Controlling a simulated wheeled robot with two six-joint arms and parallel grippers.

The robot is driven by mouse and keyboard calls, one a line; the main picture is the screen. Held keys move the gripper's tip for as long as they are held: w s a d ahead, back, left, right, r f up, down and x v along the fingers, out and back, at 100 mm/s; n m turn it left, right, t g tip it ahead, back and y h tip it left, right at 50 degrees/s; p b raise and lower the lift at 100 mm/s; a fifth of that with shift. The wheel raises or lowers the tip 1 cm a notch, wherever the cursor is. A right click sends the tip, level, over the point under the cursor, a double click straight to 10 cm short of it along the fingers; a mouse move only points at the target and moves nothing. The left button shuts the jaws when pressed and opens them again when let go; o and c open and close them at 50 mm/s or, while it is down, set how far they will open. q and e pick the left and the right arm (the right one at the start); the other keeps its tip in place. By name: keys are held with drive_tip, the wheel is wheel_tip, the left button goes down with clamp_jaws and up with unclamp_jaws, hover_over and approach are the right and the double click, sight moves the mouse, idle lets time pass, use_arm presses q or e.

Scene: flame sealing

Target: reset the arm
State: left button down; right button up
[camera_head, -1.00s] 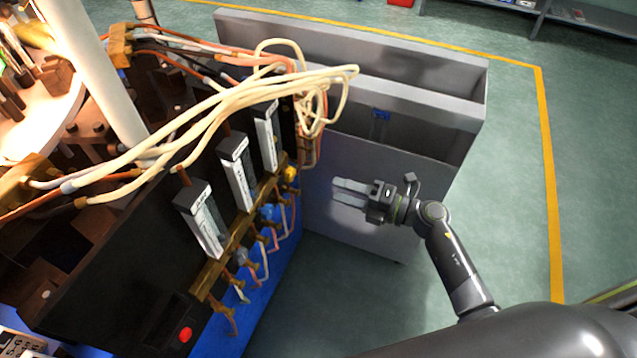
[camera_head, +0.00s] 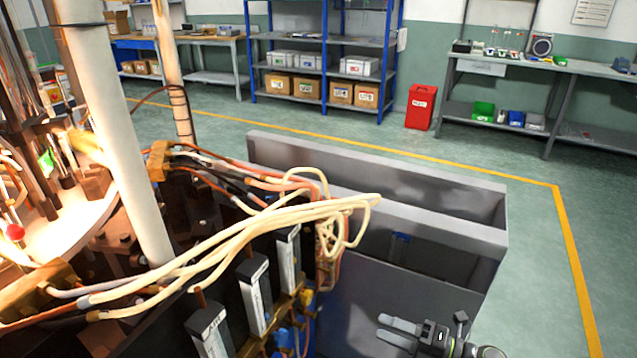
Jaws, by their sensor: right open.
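My right gripper (camera_head: 388,329) is at the bottom of the head view, right of centre. Its two fingers point left and stand apart, with nothing between them. It is in front of the grey metal bin's near wall (camera_head: 360,300), and I cannot tell the gap between them. Only the gripper and wrist of my right arm show at the bottom edge. My left gripper is not in the picture.
The sealing machine (camera_head: 110,135) fills the left side, with cream hoses (camera_head: 290,215) looping toward the bin and several flow meters (camera_head: 255,290) below. Behind are blue shelves (camera_head: 325,50), a red bin (camera_head: 421,107) and a workbench (camera_head: 560,65). Green floor (camera_head: 540,220) is clear at right.

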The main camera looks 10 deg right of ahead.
drive_tip(key=s+d+f+m+t+h+p, duration=0.1)
drive_tip(key=s+d+f+m+h+p, duration=0.1)
drive_tip(key=d+f+m+h, duration=0.4)
drive_tip(key=s+d+f+m+h+p, duration=0.1)
drive_tip(key=s+d+f+m+h, duration=0.15)
drive_tip(key=f+m, duration=0.6)
drive_tip(key=s+d+f+m+t+h+p, duration=0.1)
drive_tip(key=s+d+f+m+h+p, duration=0.2)
drive_tip(key=f+m+h, duration=0.4)
drive_tip(key=s+a+f+m+g, duration=0.1)
drive_tip(key=s+f+m+g, duration=0.2)
drive_tip(key=s, duration=0.7)
drive_tip(key=s+a+f+m+g+p, duration=0.1)
drive_tip(key=s+f+m+g, duration=0.2)
drive_tip(key=s+f, duration=0.5)
drive_tip(key=s+f+m+g, duration=0.3)
drive_tip(key=s+f+g, duration=0.2)
drive_tip(key=s, duration=0.8)
drive_tip(key=shift+s+a+f+m, duration=0.3)
drive_tip(key=shift+a+m, duration=0.05)
drive_tip(key=shift+a, duration=0.05)
